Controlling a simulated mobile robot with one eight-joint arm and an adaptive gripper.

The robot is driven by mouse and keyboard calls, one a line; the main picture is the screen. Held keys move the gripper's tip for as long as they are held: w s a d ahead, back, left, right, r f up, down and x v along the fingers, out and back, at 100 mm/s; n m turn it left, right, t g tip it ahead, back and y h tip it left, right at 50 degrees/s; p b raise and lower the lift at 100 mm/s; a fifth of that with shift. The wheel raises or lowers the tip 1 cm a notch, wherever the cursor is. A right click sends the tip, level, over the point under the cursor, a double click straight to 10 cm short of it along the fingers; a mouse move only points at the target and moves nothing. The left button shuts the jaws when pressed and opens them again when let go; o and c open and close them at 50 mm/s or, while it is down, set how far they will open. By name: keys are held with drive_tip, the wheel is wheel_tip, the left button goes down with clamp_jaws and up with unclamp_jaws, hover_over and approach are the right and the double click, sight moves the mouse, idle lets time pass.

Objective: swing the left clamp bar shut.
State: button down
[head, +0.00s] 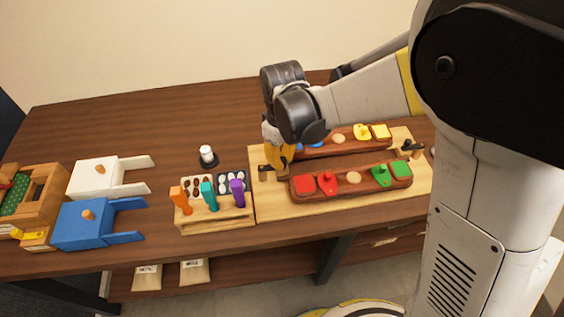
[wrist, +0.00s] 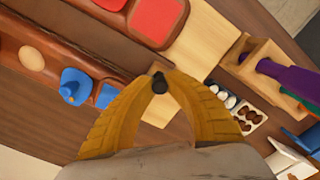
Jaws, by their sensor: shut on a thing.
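In the wrist view, the yellow fingers of my gripper (wrist: 158,90) meet around a small dark knob (wrist: 159,82), which appears to be the end of the left clamp bar. In the head view, my gripper (head: 280,164) is at the left end of the light wooden board, beside the left clamp's post (head: 266,174). The fingers and wrist hide most of the left bar, so its angle cannot be told. The right clamp (head: 411,148), with a dark bar, stands at the board's other end.
Two long brown holders (head: 352,184) with coloured pieces lie on the light board (head: 290,209). A tool rack (head: 214,216) with orange, teal and purple handles stands left of it. A small white-topped piece (head: 207,155) stands behind. The table's back left is clear.

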sight(283, 158)
drive_tip(key=shift+w+n, duration=0.15)
drive_tip(key=shift+n, duration=0.15)
idle(0.4)
drive_tip(key=c, duration=1.3)
unclamp_jaws()
drive_tip(key=shift+c, duration=0.2)
wheel_tip(283, 158, up, 12)
